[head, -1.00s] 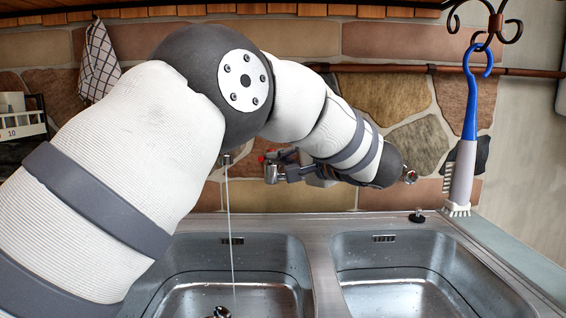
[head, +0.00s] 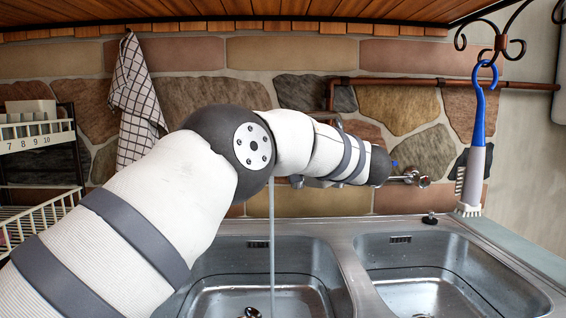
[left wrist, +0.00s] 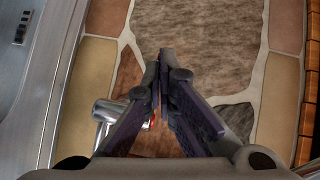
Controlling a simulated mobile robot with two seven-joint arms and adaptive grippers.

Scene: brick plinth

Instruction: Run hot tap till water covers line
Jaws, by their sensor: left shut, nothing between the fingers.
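A stream of water (head: 271,250) falls into the left basin (head: 330,262) of a steel double sink. A dark line runs around the basin wall; I cannot tell where the water stands against it. My left arm hides the spout and the hot tap in the head view. In the left wrist view, my left gripper (left wrist: 163,62) is shut and empty, in front of the stone wall. A chrome tap part (left wrist: 108,110) and a small red mark (left wrist: 152,121) show beside and behind its fingers; contact is unclear. My right gripper is out of view.
A chrome tap part (head: 412,178) with a blue mark is right of my arm. The right basin (head: 500,285) has no stream. A brush (head: 474,165) hangs at right, a checked cloth (head: 135,100) at left, near a rack (head: 42,135).

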